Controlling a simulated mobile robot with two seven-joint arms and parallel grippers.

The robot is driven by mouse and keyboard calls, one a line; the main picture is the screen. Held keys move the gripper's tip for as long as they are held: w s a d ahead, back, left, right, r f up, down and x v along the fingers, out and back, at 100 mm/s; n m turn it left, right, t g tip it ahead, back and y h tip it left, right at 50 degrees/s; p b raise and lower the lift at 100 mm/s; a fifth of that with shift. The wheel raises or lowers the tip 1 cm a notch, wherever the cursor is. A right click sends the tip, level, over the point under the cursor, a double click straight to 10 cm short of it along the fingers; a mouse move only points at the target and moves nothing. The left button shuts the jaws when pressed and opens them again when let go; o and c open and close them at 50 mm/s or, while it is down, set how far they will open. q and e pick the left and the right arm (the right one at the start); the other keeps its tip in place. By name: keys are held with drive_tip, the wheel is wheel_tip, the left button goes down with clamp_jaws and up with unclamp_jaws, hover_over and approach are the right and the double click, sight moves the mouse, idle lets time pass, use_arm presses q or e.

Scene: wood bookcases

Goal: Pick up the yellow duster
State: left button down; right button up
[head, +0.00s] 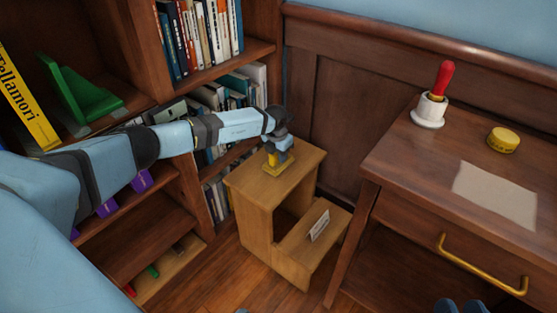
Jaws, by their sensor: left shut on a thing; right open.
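The yellow duster (278,167) is at the top of the wooden step stool (250,185). It shows as a small yellow block with a flat base. My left gripper (279,152) reaches down to it from above and is shut on it, hiding its upper part. The duster appears to rest on the stool top; I cannot tell if there is a small gap under it. My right gripper (460,305) shows only in part at the bottom edge, open, with nothing seen in it.
A bookcase (215,78) with books stands behind my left arm. A wooden desk (410,160) at the right holds a red-handled item (440,85) on a white base, a round yellow tin (503,140) and a paper sheet (495,193). A white card (319,225) sits on the stool's lower step.

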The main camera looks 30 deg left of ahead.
use_arm(q)
drive_tip(key=shift+r, duration=0.1)
drive_tip(key=shift+r, duration=0.2)
wheel_tip(320, 180, up, 20)
drive_tip(key=p, duration=0.7)
use_arm(e)
wheel_tip(320, 180, up, 9)
drive_tip(key=m+t, duration=0.1)
drive_tip(key=t, duration=0.3)
drive_tip(key=shift+s+d+r, duration=0.15)
drive_tip(key=shift+s+d, duration=0.1)
drive_tip(key=shift+d, duration=0.05)
